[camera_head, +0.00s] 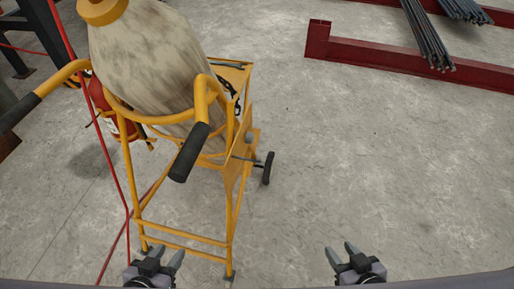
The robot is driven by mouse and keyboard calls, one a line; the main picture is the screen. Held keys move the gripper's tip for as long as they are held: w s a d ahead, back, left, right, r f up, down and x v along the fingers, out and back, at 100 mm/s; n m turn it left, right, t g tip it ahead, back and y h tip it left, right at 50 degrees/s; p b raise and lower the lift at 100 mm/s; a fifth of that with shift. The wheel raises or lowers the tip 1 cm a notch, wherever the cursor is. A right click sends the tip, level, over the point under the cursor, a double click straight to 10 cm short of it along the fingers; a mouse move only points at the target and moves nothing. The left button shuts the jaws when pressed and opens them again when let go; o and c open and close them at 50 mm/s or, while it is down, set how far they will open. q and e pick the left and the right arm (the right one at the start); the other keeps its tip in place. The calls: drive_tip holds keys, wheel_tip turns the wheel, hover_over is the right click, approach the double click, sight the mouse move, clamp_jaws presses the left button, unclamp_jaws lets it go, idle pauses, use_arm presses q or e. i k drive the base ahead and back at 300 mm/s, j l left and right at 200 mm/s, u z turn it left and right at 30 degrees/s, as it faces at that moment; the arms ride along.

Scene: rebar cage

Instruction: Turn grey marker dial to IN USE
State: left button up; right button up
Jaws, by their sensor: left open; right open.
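A yellow tubular cart (182,237) with a worn pale drum (150,60) stands at the left of the head view. A small grey round knob (249,137) sits on the yellow panel at the cart's right side. I cannot tell whether it is the marker dial, and no IN USE lettering is readable. My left gripper (168,251) is open and empty at the bottom edge, in front of the cart's lower legs. My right gripper (339,248) is open and empty over bare floor, right of the cart. Both appear apart from the knob.
Black-gripped handles (189,153) stick out toward me. A black wheel (268,168) is at the cart's right. A red fire extinguisher (103,100) and a red line (117,180) are at left. Red beams (390,58) carry bundled bars (428,38) at the back right. The right floor is clear.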

sight(249, 139)
drive_tip(key=k+j+u, duration=0.1)
drive_tip(key=k+u, duration=0.35)
drive_tip(key=u, duration=1.3)
drive_tip(key=l+u, duration=0.3)
drive_tip(key=l, duration=0.3)
drive_tip(key=k+l, duration=0.1)
drive_tip(key=l, duration=1.9)
drive_tip(key=k+l, duration=0.15)
drive_tip(key=l, duration=1.85)
drive_tip(key=k, duration=0.05)
